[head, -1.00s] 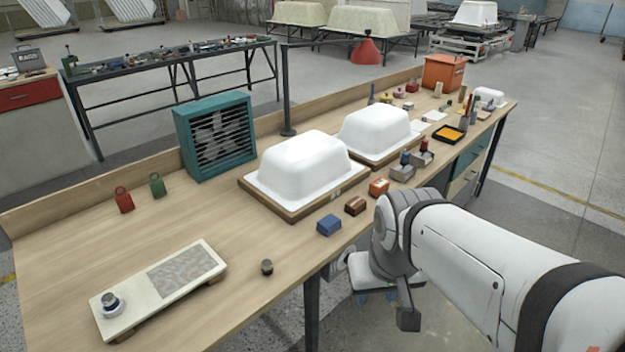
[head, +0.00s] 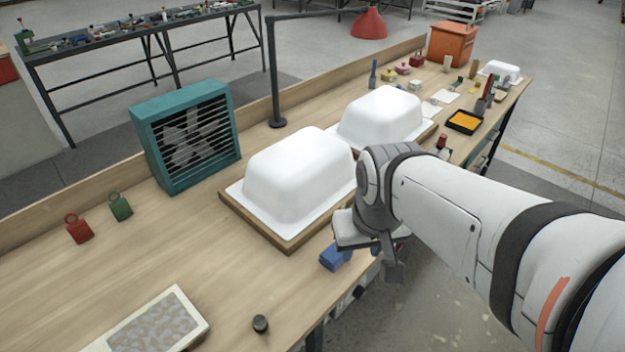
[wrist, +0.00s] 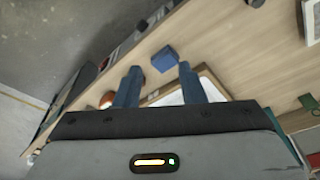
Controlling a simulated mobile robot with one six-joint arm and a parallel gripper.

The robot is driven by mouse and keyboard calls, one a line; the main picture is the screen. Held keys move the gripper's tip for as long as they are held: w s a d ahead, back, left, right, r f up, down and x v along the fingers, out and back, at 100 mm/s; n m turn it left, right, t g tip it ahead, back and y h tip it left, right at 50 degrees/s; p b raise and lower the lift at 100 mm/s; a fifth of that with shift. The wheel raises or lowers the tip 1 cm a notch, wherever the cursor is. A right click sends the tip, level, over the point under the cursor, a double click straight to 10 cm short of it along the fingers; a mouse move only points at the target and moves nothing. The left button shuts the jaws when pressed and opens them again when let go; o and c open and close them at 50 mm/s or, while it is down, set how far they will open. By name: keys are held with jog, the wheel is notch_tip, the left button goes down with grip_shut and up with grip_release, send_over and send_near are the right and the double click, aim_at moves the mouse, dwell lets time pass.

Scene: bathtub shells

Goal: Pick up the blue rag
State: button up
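The blue rag (head: 333,257) is a small folded blue block on the front edge of the workbench (head: 200,262), before the nearer white tub shell. In the wrist view the rag (wrist: 165,57) lies beyond my fingertips, in line with the space between them. My gripper (wrist: 159,68) is open, its two blue fingers apart with nothing between them. In the head view my arm covers the bench edge right of the rag, and my wrist hides most of the gripper.
Two white tub shells (head: 300,178) (head: 382,116) stand on wooden boards behind the rag. A teal fan heater (head: 186,137), red weight (head: 78,228), green weight (head: 120,206), dark knob (head: 260,323) and pale panel (head: 155,320) are to the left. Bare wood lies left of the rag.

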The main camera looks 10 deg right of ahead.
aim_at(332, 252)
jog(key=shift+o, duration=1.4)
jog(key=shift+w+a+f, duration=0.1)
jog(key=shift+w+a, duration=0.05)
jog(key=shift+w, duration=0.1)
jog(key=o, duration=0.6)
jog(key=w+f+n+g+b, duration=0.1)
jog(key=w+f+n, duration=0.2)
jog(key=w+f, duration=0.2)
jog(key=shift+w+a+n, duration=0.2)
jog(key=shift+w+n, duration=0.2)
jog(key=shift+w, duration=0.7)
jog(key=shift+o, duration=1.2)
jog(key=w+f+n, duration=0.1)
jog(key=w+f, duration=0.1)
jog(key=w+f+n+g, duration=0.1)
jog(key=w+f, duration=0.1)
jog(key=w+f+n+b, duration=0.1)
jog(key=w+f, duration=0.1)
jog(key=f, duration=0.1)
jog(key=shift+w+a+g, duration=0.2)
jog(key=shift+a+g, duration=0.05)
jog(key=shift+g, duration=0.05)
jog(key=shift+w+f+n, duration=0.1)
jog(key=shift+f+n, duration=0.2)
jog(key=shift+f, duration=0.05)
jog(key=shift+d+f, duration=0.2)
jog(key=shift+f, duration=1.65)
jog(key=shift+d+f, duration=0.15)
jog(key=shift+f, duration=1.7)
